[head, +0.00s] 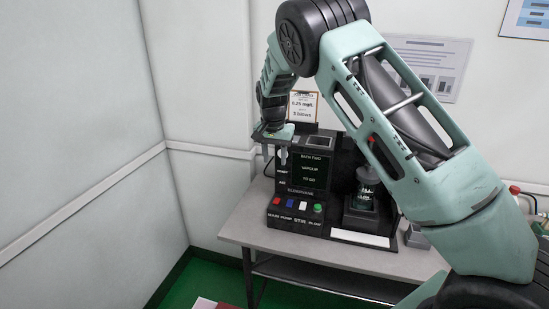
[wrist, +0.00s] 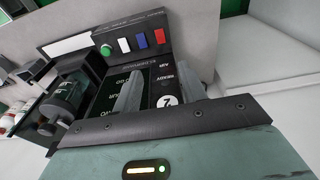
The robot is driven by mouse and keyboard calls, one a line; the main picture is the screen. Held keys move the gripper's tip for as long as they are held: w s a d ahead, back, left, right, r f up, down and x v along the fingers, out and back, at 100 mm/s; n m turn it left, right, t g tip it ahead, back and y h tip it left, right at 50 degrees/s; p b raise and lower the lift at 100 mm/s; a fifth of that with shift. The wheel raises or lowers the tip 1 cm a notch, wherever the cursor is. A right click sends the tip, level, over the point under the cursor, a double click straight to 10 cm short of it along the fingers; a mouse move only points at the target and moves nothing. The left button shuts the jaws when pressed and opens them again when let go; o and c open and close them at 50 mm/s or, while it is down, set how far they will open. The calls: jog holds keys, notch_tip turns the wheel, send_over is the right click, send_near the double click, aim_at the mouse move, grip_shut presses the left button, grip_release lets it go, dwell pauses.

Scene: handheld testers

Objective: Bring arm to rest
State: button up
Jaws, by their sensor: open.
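My gripper (head: 282,158) hangs at the end of my raised, bent arm, at the upper left of the black tester (head: 309,172). In the head view the fingers point down in front of the tester's left side. I cannot tell whether they touch it.
The tester stands on a grey table (head: 242,221) against the wall. Red, blue, white and green buttons (head: 303,206) line its front. A dark jar (head: 367,187) stands to its right, partly behind my arm. A notice (head: 303,106) stands behind.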

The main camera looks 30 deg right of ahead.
dwell(0.4)
jog(key=s+a+r+n+g+y, duration=0.1)
jog(key=s+a+r+n+y, duration=0.2)
jog(key=s+a, duration=0.7)
jog(key=s+a+r+n, duration=0.4)
jog(key=s+a+n, duration=0.1)
jog(key=s+a, duration=0.55)
jog(key=s+a+n+h, duration=0.1)
jog(key=s+n, duration=0.7)
jog(key=s, duration=1.5)
jog(key=shift+a+n, duration=0.4)
jog(key=shift+a, duration=0.5)
